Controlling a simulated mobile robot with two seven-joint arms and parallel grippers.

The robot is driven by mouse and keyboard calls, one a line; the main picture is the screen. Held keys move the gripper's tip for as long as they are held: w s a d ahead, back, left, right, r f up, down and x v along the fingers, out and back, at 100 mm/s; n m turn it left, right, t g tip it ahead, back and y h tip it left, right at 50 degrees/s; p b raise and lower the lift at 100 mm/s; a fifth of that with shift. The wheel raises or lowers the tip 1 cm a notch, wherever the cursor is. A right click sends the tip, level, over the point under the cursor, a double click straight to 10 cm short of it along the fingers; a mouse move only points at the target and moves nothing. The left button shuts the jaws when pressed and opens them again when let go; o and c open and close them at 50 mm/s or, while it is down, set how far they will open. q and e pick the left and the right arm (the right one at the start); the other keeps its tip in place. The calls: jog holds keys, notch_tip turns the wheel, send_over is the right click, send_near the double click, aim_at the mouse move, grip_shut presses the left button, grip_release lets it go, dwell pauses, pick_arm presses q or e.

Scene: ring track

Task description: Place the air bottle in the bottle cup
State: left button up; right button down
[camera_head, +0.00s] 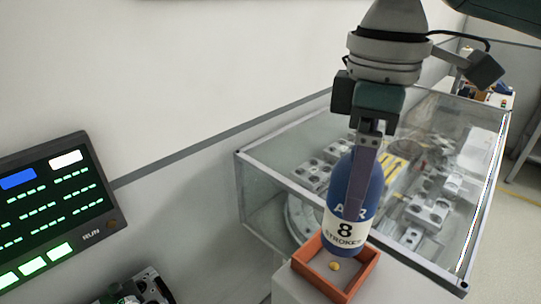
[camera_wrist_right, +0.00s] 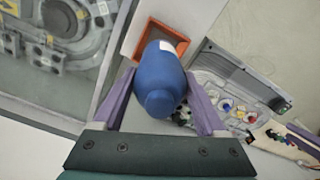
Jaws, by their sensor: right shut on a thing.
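The air bottle (camera_head: 374,185) is blue with a white band reading "8 STROKES". My right gripper (camera_head: 356,205) is shut on it, one finger along its near side. The bottle hangs nearly upright, base down. The orange square bottle cup (camera_head: 318,278) is just below, its rim partly hidden behind the bottle's base. Whether the base is above or inside the cup's rim I cannot tell. In the right wrist view the bottle (camera_wrist_right: 158,80) lies between both purple fingers, and the cup (camera_wrist_right: 143,30) shows beyond it. My left gripper is not in view.
A small yellow piece (camera_head: 334,266) lies in the cup. A glass-sided case (camera_head: 270,205) with machine parts stands right behind the cup. A dark control panel (camera_head: 50,205) with green lights is at left. The wrist view shows a grey tray (camera_wrist_right: 235,85) with coloured parts.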

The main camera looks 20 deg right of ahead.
jog(key=shift+f, duration=3)
jog(key=shift+f, duration=0.1)
grip_release()
notch_tip(320, 180, up, 12)
jog(key=shift+r+b, duration=0.15)
jog(key=shift+b, duration=0.25)
